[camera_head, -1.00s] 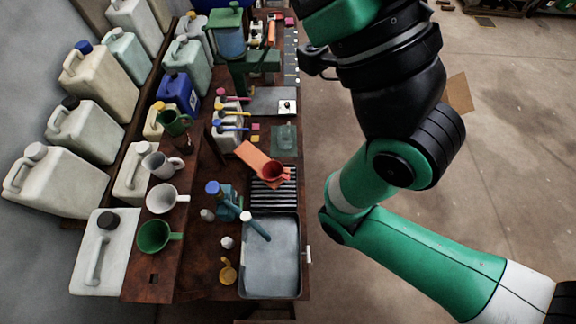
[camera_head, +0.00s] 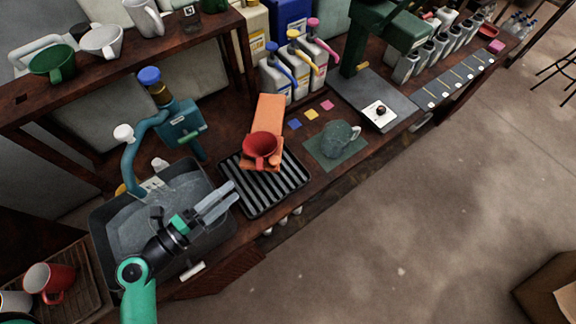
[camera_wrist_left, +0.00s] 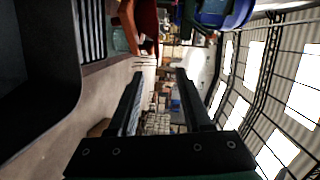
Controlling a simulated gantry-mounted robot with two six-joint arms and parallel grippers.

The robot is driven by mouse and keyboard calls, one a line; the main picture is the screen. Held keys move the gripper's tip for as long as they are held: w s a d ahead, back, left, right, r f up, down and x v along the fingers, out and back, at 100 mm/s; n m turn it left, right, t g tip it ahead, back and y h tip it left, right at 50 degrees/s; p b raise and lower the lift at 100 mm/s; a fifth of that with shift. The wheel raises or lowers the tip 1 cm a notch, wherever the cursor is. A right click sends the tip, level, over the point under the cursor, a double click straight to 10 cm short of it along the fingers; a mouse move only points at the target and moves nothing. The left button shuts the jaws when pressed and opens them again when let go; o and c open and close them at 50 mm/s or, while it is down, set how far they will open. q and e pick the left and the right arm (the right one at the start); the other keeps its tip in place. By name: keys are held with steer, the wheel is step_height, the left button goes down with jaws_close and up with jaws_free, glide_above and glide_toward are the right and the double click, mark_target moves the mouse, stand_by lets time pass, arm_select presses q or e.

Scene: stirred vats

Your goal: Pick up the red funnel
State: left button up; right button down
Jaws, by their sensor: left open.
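The red funnel (camera_head: 260,147) rests at the near end of an orange board (camera_head: 268,113), by the black slatted rack (camera_head: 285,188). Its wide mouth faces up toward the head camera. My left gripper (camera_head: 231,191) is over the right side of the sink, left of and nearer than the funnel, and apart from it. Its two fingers are parted with nothing between them. In the left wrist view the open fingers (camera_wrist_left: 160,74) frame the far room, and a red-orange shape, likely the funnel, shows at the top edge. My right gripper is out of sight.
A grey sink (camera_head: 128,236) with a teal tap (camera_head: 183,128) lies left of the rack. A glass jug (camera_head: 340,138) on a green mat stands right of the funnel. Pump bottles (camera_head: 275,77) stand behind. A red mug (camera_head: 50,281) is at lower left.

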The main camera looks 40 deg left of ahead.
mark_target(257, 165)
arm_select(q)
steer(key=shift+y, duration=0.3)
steer(key=w, duration=0.3)
steer(key=w+f, duration=0.1)
steer(key=w, duration=0.7)
steer(key=shift+w+a+f, duration=0.15)
steer(key=shift+a+f, duration=0.25)
steer(key=shift+f, duration=0.1)
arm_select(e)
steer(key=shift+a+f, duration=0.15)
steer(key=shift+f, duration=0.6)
arm_select(q)
jaws_close()
